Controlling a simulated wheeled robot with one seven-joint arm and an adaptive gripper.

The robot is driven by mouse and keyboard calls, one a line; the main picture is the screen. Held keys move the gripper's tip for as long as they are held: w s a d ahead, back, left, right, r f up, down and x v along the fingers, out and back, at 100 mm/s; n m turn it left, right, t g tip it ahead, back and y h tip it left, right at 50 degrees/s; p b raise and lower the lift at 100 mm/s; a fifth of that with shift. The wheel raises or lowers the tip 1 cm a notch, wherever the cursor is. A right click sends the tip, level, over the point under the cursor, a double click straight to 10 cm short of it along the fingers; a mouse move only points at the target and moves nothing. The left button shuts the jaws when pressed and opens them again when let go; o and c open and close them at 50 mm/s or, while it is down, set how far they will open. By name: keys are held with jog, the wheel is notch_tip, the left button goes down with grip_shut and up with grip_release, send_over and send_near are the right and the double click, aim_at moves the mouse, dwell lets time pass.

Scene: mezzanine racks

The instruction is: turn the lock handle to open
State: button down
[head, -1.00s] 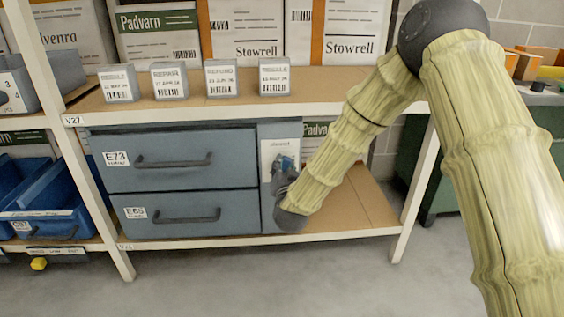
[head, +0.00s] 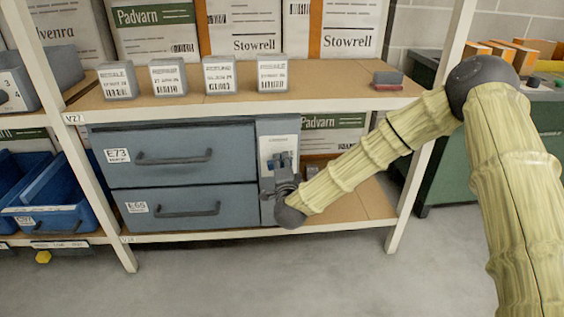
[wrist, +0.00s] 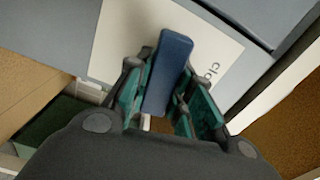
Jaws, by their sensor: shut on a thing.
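The lock handle is a blue bar (wrist: 167,72) in front of a white plate (wrist: 130,45) with partly visible lettering starting "clo". In the wrist view the bar stands between the teal pads of my gripper (wrist: 170,108), which is shut on it. In the head view, my gripper (head: 284,186) is at the narrow grey panel (head: 266,130) right of the drawers, and the white plate shows above it (head: 291,145). My gripper and wrist hide part of the handle there, so its exact angle is hard to tell.
Two grey drawers, E73 (head: 230,140) and E65 (head: 235,198), are shut left of the panel. The upper shelf (head: 335,92) holds small labelled boxes. A white rack post (head: 430,140) stands behind my forearm. Blue bins (head: 55,200) are at left.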

jog(key=shift+f+m, duration=0.1)
jog(key=shift+m, duration=0.8)
jog(key=c, duration=1.2)
grip_release()
jog(key=shift+c, duration=0.2)
jog(key=shift+s, duration=0.1)
jog(key=s, duration=1.1)
jog(key=shift+s, duration=0.4)
